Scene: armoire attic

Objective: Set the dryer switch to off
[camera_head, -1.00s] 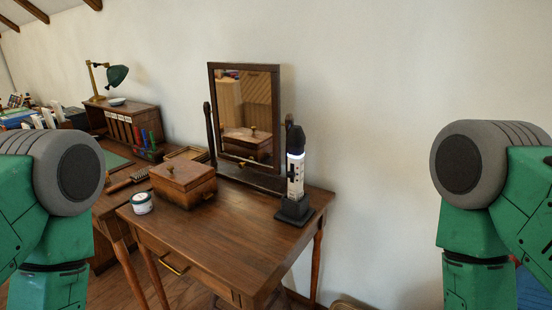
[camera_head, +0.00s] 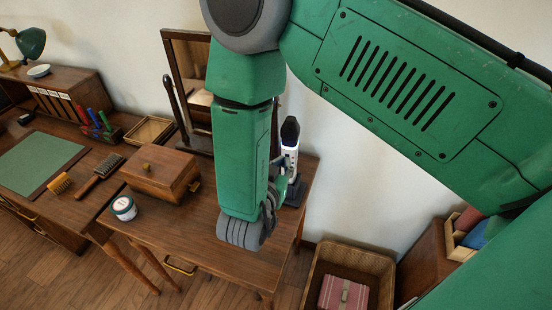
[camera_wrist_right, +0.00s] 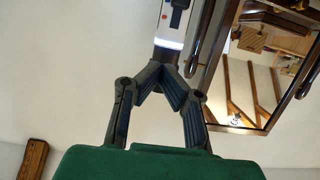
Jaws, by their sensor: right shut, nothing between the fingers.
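The dryer (camera_head: 290,154) is a slim white and black device standing upright in a dark base at the right end of the wooden vanity table (camera_head: 205,245). In the right wrist view the dryer (camera_wrist_right: 173,22) comes in from the top edge, upside down, with a glowing white ring and a black switch (camera_wrist_right: 179,14) on its white body. My right gripper (camera_wrist_right: 169,68) is shut and empty, its fingertips overlapping the dryer's dark end by the ring; I cannot tell whether they touch. In the head view my right forearm hides much of this gripper. My left gripper is not in view.
A tilting mirror (camera_head: 186,62) stands behind, partly hidden by my arm; it also shows in the wrist view (camera_wrist_right: 270,62). A wooden box (camera_head: 160,172) and a small jar (camera_head: 123,208) sit left on the table. An open crate (camera_head: 350,262) lies on the floor at right.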

